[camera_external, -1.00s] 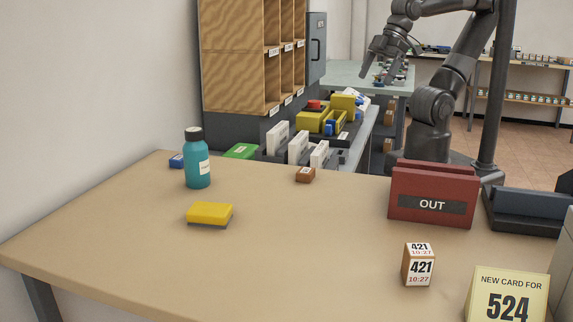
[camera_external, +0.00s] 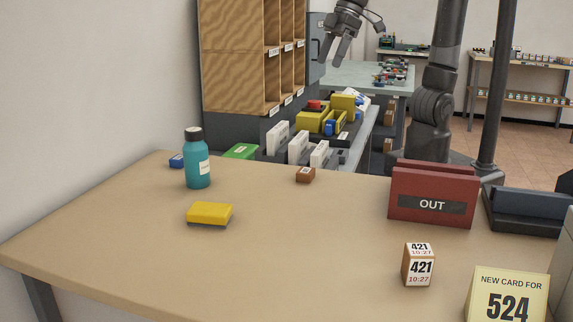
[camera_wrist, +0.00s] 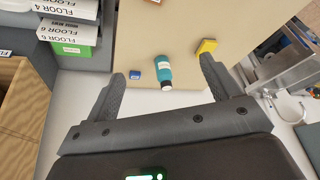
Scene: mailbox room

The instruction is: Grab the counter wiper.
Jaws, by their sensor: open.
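The counter wiper, which I take to be the yellow block with a dark grey underside (camera_external: 209,213), lies flat on the left part of the tan table (camera_external: 290,255). In the wrist view the yellow block (camera_wrist: 207,46) shows beyond the tip of the right finger. My gripper (camera_external: 333,52) is high behind the table's far edge, well apart from the block. Its fingers are spread, with nothing between them. In the wrist view my gripper (camera_wrist: 163,72) points toward the table from above.
A teal bottle (camera_external: 198,168) stands behind the yellow block, with a small blue box (camera_external: 177,160) beside it. A brown block (camera_external: 305,174) sits at the far edge. A red OUT holder (camera_external: 432,195) and number block (camera_external: 418,265) are right. The table's middle is clear.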

